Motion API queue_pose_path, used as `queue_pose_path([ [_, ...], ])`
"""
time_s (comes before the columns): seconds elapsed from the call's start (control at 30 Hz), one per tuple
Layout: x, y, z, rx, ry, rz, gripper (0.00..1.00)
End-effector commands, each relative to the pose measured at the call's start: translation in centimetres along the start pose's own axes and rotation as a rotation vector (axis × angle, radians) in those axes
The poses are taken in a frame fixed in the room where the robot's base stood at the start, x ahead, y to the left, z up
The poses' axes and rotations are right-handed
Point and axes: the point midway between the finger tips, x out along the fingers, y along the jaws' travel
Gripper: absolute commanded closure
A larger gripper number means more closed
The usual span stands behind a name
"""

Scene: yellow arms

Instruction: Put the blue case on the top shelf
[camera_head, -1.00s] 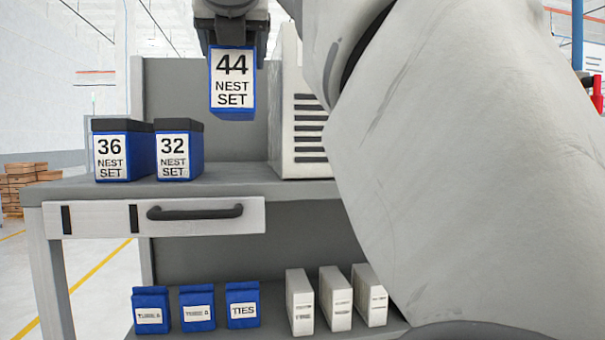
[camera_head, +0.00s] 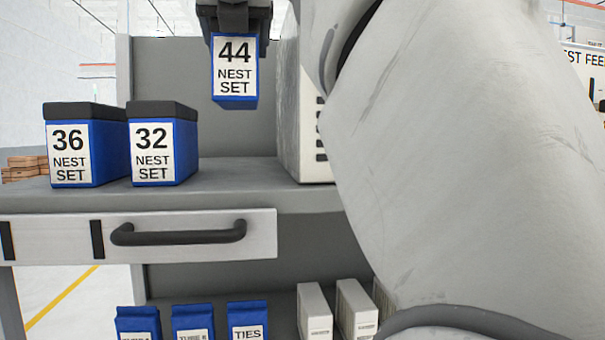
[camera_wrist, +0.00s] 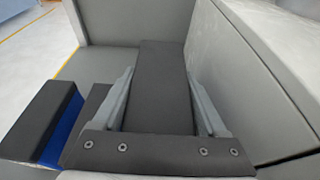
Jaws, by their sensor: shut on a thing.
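The blue case labelled "44 NEST SET" (camera_head: 235,75) hangs upright in the air above the top shelf (camera_head: 240,178) of the grey workbench in the head view. My gripper (camera_head: 236,22) is shut on the top of this case; the upper part of the gripper is cut off by the frame edge. In the wrist view the dark lid of the held case (camera_wrist: 161,85) lies between my two fingers. Blue cases "36" (camera_head: 85,150) and "32" (camera_head: 162,150) stand side by side on the top shelf, left of and below the held case.
A white slotted cabinet (camera_head: 303,120) stands on the shelf at right, partly hidden by my arm. A grey back panel (camera_head: 170,75) rises behind. Below are a drawer handle (camera_head: 180,233), blue packs (camera_head: 192,322) and white boxes (camera_head: 314,312). Shelf room is bare between case 32 and the cabinet.

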Motion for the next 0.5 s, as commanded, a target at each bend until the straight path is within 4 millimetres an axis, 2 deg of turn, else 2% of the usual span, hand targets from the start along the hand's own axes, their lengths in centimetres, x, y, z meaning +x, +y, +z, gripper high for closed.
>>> queue_pose_path([
  [0.2,0.0,-0.1,-0.3,0.003,-0.002,0.001,1.00],
  [0.5,0.7,0.0,-2.7,0.000,-0.001,0.003,1.00],
])
